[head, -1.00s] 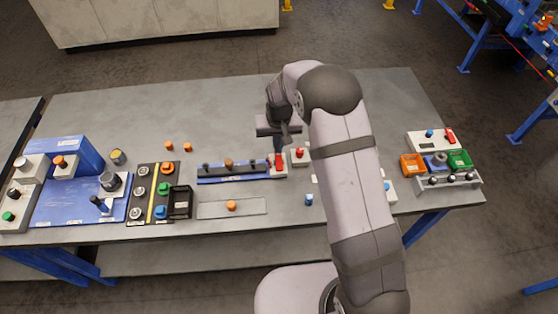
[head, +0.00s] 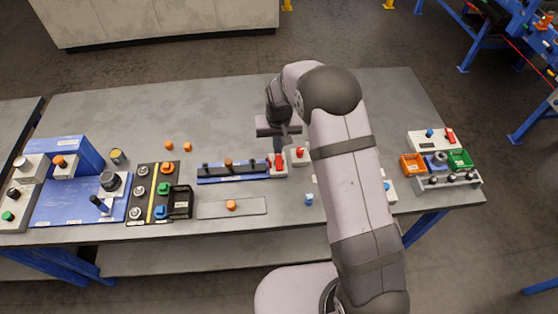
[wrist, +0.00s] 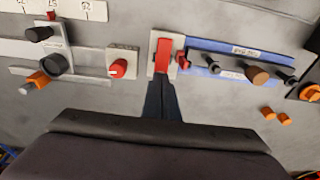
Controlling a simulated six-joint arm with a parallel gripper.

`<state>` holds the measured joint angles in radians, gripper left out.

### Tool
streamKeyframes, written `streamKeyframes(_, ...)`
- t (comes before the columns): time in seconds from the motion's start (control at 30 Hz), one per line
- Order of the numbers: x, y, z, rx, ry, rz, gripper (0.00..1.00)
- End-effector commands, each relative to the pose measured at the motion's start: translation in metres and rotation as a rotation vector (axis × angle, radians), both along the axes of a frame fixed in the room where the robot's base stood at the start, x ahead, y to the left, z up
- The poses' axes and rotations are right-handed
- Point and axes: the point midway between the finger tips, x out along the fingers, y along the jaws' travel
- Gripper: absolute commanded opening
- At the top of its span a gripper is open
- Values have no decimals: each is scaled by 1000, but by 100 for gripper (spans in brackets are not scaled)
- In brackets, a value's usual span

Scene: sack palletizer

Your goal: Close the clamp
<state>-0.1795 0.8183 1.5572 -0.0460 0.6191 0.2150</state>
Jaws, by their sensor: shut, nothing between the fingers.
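The clamp (head: 279,163) has a red lever on a pale base at the right end of the blue fixture (head: 234,176). In the wrist view the red lever (wrist: 163,54) lies lengthwise along its white plate, with a smaller red part beside it. My gripper (head: 279,148) points down just behind the clamp in the head view. In the wrist view my gripper (wrist: 160,82) is shut and empty, its dark fingertips at the near end of the red lever. I cannot tell whether they touch it.
A base with a red knob (head: 299,154) stands close right of the clamp. The blue fixture holds several pegs. An orange piece (head: 231,205) lies on a grey strip in front. Two orange pieces (wrist: 275,114) lie on the bench. The bench behind the fixture is mostly clear.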

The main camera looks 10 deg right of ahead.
Motion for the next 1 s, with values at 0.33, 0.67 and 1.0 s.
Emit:
streamKeyframes(0.33, 0, 0, -5, 0, 0, 0, 0)
streamKeyframes(0.67, 0, 0, -10, 0, 0, 0, 0)
streamKeyframes(1.0, -1, 0, -15, 0, 2, 0, 0)
